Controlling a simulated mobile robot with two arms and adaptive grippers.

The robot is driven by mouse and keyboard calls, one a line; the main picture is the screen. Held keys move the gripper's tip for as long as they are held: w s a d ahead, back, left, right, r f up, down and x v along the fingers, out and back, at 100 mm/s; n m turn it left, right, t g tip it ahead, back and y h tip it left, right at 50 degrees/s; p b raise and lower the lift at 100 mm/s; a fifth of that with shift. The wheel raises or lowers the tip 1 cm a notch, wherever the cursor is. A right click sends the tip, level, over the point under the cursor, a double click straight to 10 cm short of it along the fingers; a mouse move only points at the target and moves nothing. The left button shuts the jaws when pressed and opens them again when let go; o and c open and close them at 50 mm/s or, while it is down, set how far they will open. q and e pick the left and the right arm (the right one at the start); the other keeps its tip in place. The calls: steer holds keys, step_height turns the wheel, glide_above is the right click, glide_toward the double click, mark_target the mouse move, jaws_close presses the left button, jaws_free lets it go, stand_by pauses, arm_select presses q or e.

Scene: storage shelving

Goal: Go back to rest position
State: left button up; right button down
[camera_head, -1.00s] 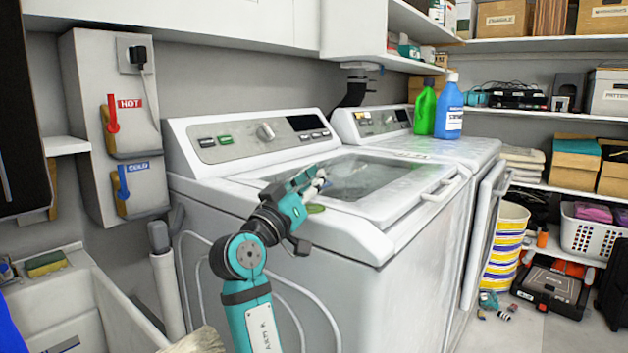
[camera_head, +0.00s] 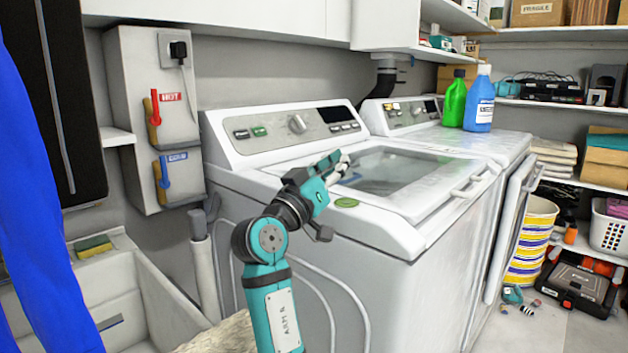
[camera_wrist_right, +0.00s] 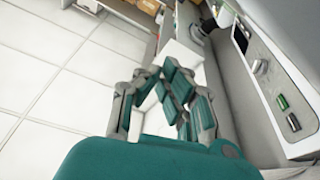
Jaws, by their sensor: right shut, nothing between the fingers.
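My right gripper (camera_head: 338,168) is shut and empty. In the head view it appears in front of the top of the near white washing machine (camera_head: 395,240), by the front-left edge of its glass lid (camera_head: 395,170). I cannot tell whether it touches the machine. In the right wrist view its teal finger pads (camera_wrist_right: 182,98) are close together with nothing between them. The machine's control panel (camera_wrist_right: 265,75) is at the right of that view. My left gripper is not in view.
A white sink (camera_head: 150,290) is at the lower left, with a blue shape (camera_head: 40,190) along the left edge. A green bottle (camera_head: 454,100) and a blue bottle (camera_head: 479,103) stand on the second machine. Open tiled floor (camera_wrist_right: 65,80) shows in the wrist view.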

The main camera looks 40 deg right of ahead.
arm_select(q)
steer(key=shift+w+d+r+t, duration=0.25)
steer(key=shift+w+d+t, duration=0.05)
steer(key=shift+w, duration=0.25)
arm_select(e)
steer(key=w+v, duration=0.1)
steer(key=v, duration=0.5)
steer(key=shift+s, duration=0.3)
